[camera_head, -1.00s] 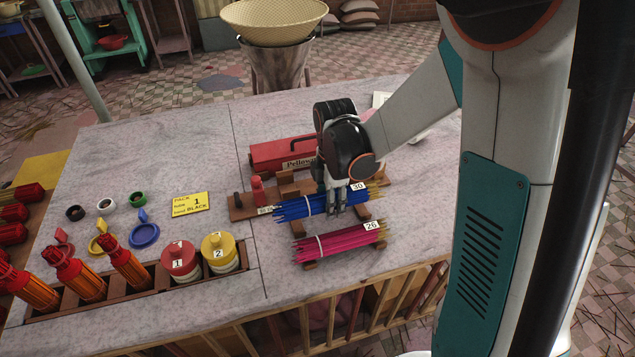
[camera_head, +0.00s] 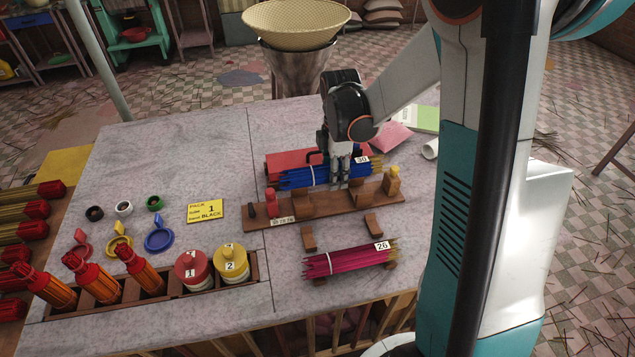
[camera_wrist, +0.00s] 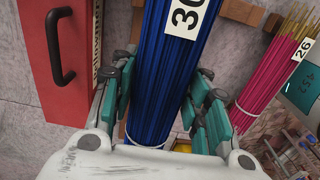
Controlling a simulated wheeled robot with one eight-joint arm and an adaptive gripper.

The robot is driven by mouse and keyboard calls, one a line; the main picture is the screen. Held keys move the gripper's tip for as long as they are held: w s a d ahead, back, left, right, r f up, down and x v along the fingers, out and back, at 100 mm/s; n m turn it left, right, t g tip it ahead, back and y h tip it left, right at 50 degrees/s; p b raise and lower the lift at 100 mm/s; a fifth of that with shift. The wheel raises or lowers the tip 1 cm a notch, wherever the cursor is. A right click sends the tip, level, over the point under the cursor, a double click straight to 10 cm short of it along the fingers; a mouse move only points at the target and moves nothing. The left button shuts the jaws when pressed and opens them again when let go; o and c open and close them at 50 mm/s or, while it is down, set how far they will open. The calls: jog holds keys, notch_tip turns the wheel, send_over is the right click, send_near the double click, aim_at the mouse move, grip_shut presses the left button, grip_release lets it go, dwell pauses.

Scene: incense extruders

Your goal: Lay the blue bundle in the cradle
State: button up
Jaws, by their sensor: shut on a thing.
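The blue bundle (camera_head: 300,178), a sheaf of dark blue sticks with a white band and a label 30, is held in my gripper (camera_head: 338,180). It shows large in the wrist view (camera_wrist: 165,80), running between the teal fingers (camera_wrist: 160,115), which close on it from both sides. In the head view it appears off the table, roughly level, in front of the red box. A long wooden board (camera_head: 330,203) with two upright blocks, apparently the cradle, lies just below and nearer the camera. The blocks (camera_head: 304,205) carry nothing. The exact height above them cannot be told.
A red box (camera_head: 285,160) with a black handle stands behind the bundle. Two small wooden rests (camera_head: 308,238) stand bare in front of the board. A magenta bundle (camera_head: 345,262) labelled 26 lies nearer. A red peg (camera_head: 271,201) and yellow piece (camera_head: 393,182) stand on the board.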

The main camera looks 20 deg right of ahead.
jog(key=shift+w+d+r, duration=0.1)
jog(key=shift+w, duration=0.15)
jog(key=shift+f+b, duration=2.85)
jog(key=shift+f, duration=1.35)
jog(key=o, duration=0.9)
